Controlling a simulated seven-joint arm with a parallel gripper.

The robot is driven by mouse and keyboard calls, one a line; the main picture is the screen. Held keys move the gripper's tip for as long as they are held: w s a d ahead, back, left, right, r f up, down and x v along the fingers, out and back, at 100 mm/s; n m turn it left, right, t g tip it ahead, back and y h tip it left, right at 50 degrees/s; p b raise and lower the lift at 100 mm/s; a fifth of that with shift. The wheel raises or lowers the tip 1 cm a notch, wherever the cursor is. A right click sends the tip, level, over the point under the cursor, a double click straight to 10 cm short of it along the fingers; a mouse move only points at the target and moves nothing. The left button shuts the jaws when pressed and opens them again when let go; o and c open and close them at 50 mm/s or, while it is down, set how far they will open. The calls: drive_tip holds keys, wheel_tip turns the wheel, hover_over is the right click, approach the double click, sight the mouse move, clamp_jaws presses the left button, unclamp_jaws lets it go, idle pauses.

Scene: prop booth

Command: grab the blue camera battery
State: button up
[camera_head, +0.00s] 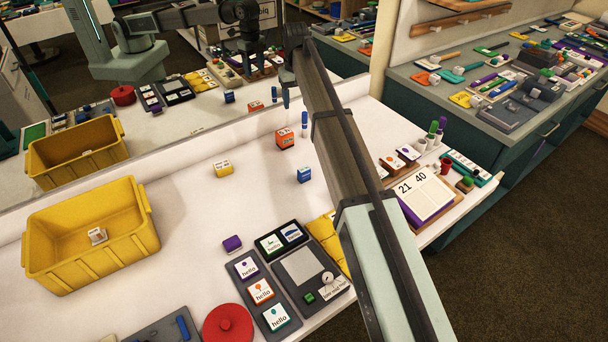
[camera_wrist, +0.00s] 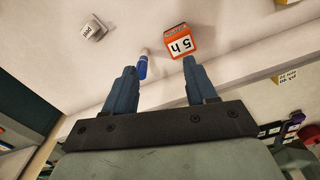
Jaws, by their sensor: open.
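In the head view a small blue block (camera_head: 304,175), which looks like the blue camera battery, lies on the white table right of and nearer than an orange block (camera_head: 284,138). My gripper (camera_head: 286,98) hangs in the air near the back wall, beyond the blue block. In the wrist view my gripper (camera_wrist: 160,68) is open, with nothing between its fingers. The orange block also shows there (camera_wrist: 178,44), past the right fingertip. A grey-faced labelled block (camera_wrist: 94,28) is at upper left; it may be the blue block from behind, but I cannot be sure.
A blue-capped marker (camera_head: 304,124) stands beside the orange block and appears close to the left finger in the wrist view (camera_wrist: 142,66). A mirror wall runs behind; panels (camera_head: 300,266) lie in front.

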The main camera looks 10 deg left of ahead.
drive_tip(key=s+d+n, duration=0.2)
drive_tip(key=s, duration=0.6)
drive_tip(key=n, duration=1.9)
approach(304, 169)
drive_tip(key=shift+w+f, duration=0.1)
drive_tip(key=shift+f, duration=5.2)
clamp_jaws()
